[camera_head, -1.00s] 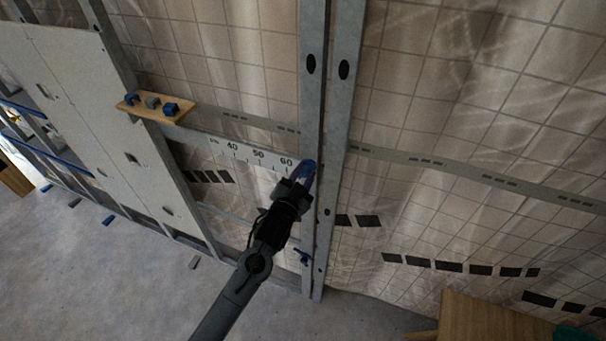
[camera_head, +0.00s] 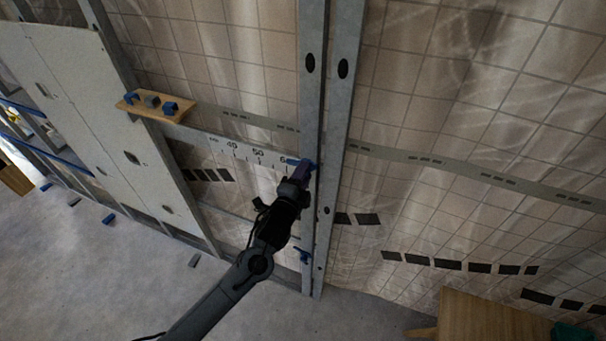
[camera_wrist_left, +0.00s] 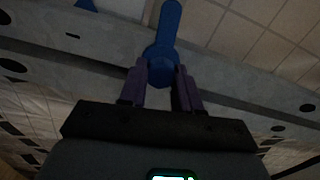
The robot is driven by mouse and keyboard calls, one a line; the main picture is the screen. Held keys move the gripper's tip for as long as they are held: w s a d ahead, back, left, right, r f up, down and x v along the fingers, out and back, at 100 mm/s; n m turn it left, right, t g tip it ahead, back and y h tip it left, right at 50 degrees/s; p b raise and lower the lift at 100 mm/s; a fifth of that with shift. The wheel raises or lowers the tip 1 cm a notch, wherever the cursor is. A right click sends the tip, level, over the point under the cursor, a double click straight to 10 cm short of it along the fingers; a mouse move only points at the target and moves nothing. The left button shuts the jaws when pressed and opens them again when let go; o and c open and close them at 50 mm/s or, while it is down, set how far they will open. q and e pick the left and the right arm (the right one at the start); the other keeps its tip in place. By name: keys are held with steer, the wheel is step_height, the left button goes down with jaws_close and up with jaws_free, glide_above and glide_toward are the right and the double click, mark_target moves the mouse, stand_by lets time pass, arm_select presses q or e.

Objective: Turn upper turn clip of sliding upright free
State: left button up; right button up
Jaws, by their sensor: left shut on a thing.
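The blue upper turn clip (camera_head: 293,161) sits at the metal upright (camera_head: 311,100), by the 60 mark of the white scale. Its handle points left in the head view. My left gripper (camera_head: 304,171) is shut on the clip, with its purple fingers against it. In the left wrist view the clip's round hub (camera_wrist_left: 161,70) is between the fingertips (camera_wrist_left: 161,76), and its handle extends up beyond them. A blue lower clip (camera_head: 303,256) sits further down the upright. My right gripper is not in view.
A second metal upright (camera_head: 342,100) stands close on the right. The scale rail (camera_head: 245,151) runs left to the pale panels (camera_head: 75,90). A wooden block (camera_head: 155,106) holds small blue and grey pieces. A wooden box (camera_head: 490,318) stands at lower right.

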arm_select(q)
steer(key=shift+m, duration=3.7)
steer(key=o, duration=1.1)
steer(key=shift+c, duration=0.2)
steer(key=shift+s+f, duration=0.1)
